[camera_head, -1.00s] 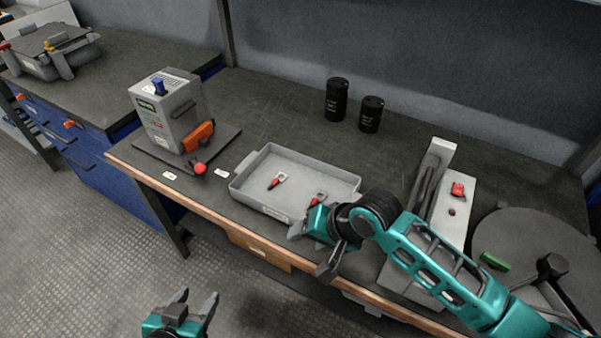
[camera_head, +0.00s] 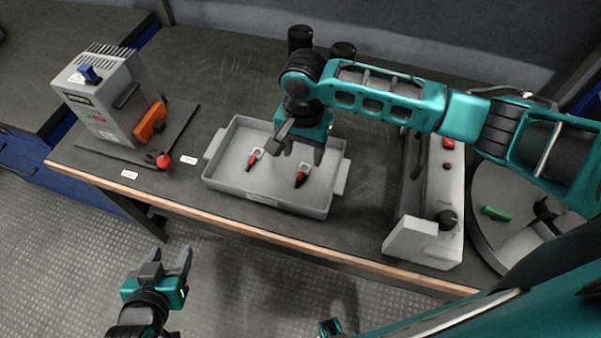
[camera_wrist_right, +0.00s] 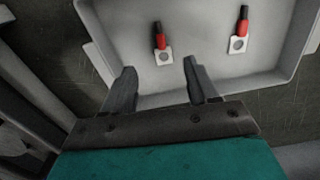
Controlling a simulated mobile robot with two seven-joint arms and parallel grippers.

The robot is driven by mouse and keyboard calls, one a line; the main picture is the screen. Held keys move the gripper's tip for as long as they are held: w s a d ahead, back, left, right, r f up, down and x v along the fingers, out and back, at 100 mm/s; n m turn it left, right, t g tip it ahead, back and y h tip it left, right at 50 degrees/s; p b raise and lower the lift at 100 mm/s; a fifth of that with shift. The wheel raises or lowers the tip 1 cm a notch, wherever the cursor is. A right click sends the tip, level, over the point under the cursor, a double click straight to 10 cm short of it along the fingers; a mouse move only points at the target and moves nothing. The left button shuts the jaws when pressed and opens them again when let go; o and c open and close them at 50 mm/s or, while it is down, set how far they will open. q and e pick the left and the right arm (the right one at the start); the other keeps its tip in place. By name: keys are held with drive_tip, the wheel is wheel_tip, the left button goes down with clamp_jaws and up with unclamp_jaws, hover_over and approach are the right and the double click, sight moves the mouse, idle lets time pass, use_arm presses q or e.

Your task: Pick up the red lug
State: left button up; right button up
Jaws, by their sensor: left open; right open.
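Two red lugs with pale ring ends lie apart in a grey tray (camera_head: 222,184). The left lug (camera_head: 253,160) and the right lug (camera_head: 301,175) both show in the head view. In the right wrist view one lug (camera_wrist_right: 161,42) lies just beyond and between the fingertips, and the other lug (camera_wrist_right: 240,30) lies further right. My right gripper (camera_head: 303,152) is open and empty above the tray's far side. It also shows in the right wrist view (camera_wrist_right: 160,80). My left gripper (camera_head: 169,262) is open and empty in front of the bench, over the floor.
A grey box device (camera_head: 105,105) with an orange part and a red knob stands left of the tray. A grey press-like device (camera_head: 430,235) with a red button and a round plate (camera_head: 500,235) stand at the right. Two black cylinders (camera_head: 300,38) stand behind.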

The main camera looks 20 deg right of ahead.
sight(302, 171)
wheel_tip(302, 171, down, 7)
drive_tip(key=shift+w+r+b, duration=0.15)
drive_tip(key=shift+r+b, duration=0.05)
drive_tip(key=shift+b, duration=0.4)
drive_tip(key=c, duration=0.3)
clamp_jaws()
drive_tip(key=shift+r, duration=0.45)
wheel_tip(302, 171, up, 19)
drive_tip(key=p, duration=0.3)
